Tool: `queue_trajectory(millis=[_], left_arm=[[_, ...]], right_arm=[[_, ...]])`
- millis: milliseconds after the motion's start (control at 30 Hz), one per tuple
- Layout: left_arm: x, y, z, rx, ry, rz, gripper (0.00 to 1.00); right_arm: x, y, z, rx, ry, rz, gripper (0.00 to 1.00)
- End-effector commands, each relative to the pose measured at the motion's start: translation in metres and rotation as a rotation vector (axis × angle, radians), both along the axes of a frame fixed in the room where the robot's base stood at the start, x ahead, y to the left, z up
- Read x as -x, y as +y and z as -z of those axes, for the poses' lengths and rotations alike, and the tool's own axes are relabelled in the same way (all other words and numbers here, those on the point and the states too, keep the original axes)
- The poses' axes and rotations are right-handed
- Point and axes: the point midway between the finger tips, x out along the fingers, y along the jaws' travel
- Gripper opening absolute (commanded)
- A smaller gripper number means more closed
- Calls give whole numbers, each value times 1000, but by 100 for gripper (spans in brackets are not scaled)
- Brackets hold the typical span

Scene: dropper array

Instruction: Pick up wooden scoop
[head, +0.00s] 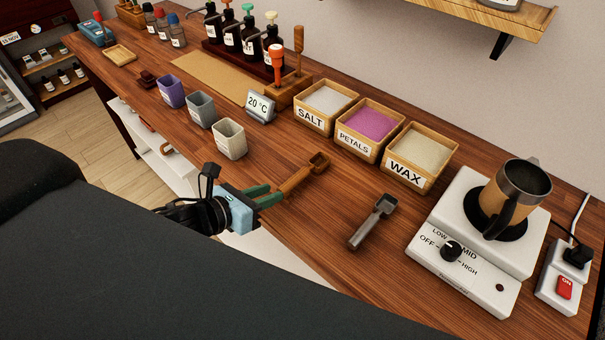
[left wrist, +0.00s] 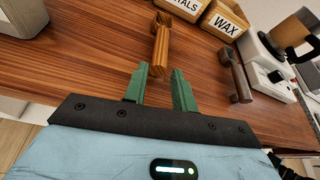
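The wooden scoop (head: 301,178) lies on the wooden counter in front of the labelled boxes, its bowl toward the boxes and its handle toward my left gripper. My left gripper (head: 268,197), with green fingers, is at the handle end near the counter's front edge. In the left wrist view the fingers (left wrist: 160,72) are open. The end of the scoop's handle (left wrist: 160,50) shows at the gap between the fingertips, with space on both sides. Whether a finger touches it cannot be told. My right gripper is in neither view.
A dark metal scoop (head: 373,222) lies to the right, before a white hot plate (head: 466,275) carrying a mug (head: 515,190). Behind are boxes of salt (head: 325,100), petals (head: 369,124) and wax (head: 418,153). A beige cup (head: 231,140) stands left of the wooden scoop.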

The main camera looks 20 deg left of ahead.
Motion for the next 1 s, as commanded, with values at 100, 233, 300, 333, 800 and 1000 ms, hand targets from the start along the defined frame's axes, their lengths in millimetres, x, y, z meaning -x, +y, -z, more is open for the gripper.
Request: queue_trajectory(millis=[100,233,300,333,800,1000], left_arm=[[-10,-4,3,2,-2,-2,27],[-18,-8,6,3,-2,0,27],[-18,-8,7,2,-1,0,27],[-18,-8,7,2,-1,0,27],[-59,-25,23,2,-3,-1,27],[-63,-27,26,1,-3,0,27]], right_arm=[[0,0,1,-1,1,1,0],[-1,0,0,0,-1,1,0],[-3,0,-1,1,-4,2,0],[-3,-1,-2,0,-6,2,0],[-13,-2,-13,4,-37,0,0],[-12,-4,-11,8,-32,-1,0]])
